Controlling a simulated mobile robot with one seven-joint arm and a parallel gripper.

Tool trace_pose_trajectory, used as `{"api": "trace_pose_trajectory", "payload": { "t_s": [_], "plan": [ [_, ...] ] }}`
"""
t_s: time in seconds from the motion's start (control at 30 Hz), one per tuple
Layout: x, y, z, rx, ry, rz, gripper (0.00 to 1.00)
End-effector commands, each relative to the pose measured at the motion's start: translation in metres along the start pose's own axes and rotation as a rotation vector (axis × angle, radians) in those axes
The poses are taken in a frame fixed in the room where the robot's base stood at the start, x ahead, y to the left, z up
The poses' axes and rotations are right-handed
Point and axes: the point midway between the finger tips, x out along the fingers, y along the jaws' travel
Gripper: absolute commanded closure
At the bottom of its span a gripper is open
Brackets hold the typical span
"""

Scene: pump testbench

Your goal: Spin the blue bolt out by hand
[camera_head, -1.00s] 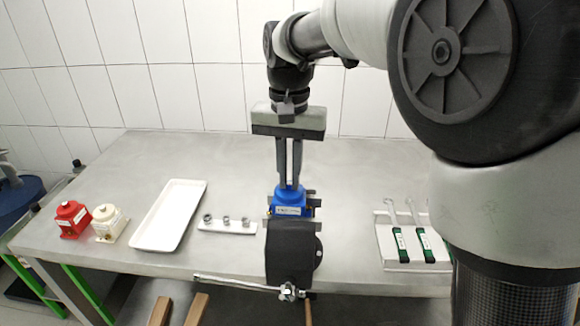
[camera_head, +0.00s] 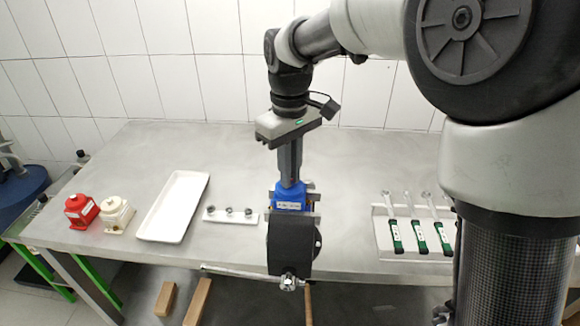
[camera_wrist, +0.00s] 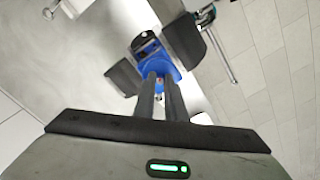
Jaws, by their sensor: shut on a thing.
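A blue pump (camera_head: 290,201) with a white label is held upright in a dark vise (camera_head: 290,246) at the front edge of the table. My gripper (camera_head: 290,182) points straight down onto the top of the blue pump, its fingers close together. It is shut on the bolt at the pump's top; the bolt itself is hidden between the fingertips. In the wrist view, the fingertips (camera_wrist: 161,76) reach the blue pump body (camera_wrist: 149,52), which sits between the dark vise jaws (camera_wrist: 185,40).
A red pump (camera_head: 81,211) and a white pump (camera_head: 116,215) stand at left beside an empty white tray (camera_head: 173,207). A small white holder (camera_head: 231,217) bears 3 nut-like parts. Green-handled tools (camera_head: 420,236) lie in a rack at right. The vise handle (camera_head: 240,272) sticks out leftward.

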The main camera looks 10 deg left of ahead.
Motion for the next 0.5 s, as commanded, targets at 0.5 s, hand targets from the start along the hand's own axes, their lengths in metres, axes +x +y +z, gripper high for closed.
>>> {"api": "trace_pose_trajectory", "payload": {
  "t_s": [0.5],
  "plan": [
    [-0.0008,0.0001,-0.0003,-0.304,0.001,0.000,1.00]
  ]
}}
